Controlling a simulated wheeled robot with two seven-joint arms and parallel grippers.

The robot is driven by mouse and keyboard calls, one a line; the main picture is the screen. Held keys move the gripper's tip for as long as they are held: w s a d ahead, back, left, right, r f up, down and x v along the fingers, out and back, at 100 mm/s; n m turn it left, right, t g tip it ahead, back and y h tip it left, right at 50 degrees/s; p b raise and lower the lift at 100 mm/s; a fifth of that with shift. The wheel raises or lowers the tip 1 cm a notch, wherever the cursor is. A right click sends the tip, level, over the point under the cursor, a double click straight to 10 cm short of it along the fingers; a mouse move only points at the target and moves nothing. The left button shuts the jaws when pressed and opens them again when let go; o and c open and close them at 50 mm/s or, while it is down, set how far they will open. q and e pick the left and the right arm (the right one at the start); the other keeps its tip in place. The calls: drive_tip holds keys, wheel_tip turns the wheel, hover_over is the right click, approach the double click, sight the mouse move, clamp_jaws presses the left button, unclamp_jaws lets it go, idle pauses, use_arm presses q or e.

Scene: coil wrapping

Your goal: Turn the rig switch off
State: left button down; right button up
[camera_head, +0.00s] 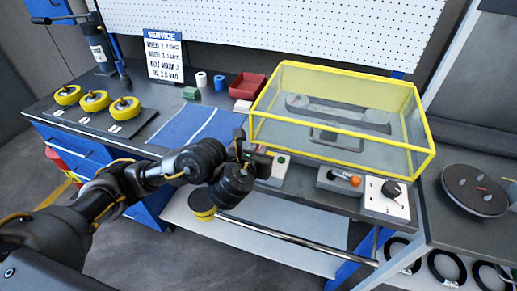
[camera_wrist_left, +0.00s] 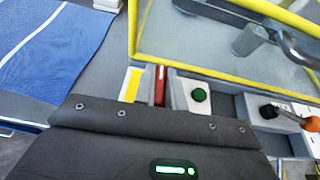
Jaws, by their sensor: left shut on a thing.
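My left gripper (camera_head: 241,150) is over the front edge of the bench, at the left end of a row of controls before the yellow-framed clear guard. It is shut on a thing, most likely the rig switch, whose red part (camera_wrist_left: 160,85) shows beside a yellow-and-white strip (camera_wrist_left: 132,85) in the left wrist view. The jaw tips and the grip itself are hidden, and the switch position cannot be read. A green button (camera_head: 280,160) is just right of the gripper; it also shows in the left wrist view (camera_wrist_left: 199,95). My right gripper is not in view.
An orange-tipped lever (camera_head: 354,181) and a black knob (camera_head: 391,189) stand further right. The clear guard (camera_head: 432,160) rises close behind the controls. A blue mat (camera_head: 185,125), yellow wheels (camera_head: 95,100) and a red bin (camera_head: 247,86) are on the left bench.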

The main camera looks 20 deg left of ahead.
use_arm(q)
drive_tip(key=c, duration=1.5)
unclamp_jaws()
drive_tip(key=shift+o, duration=0.2)
drive_tip(key=shift+s+r, duration=0.15)
drive_tip(key=shift+s, duration=0.1)
drive_tip(key=p+v, duration=0.5)
drive_tip(key=v, duration=0.5)
drive_tip(key=shift+s, duration=0.1)
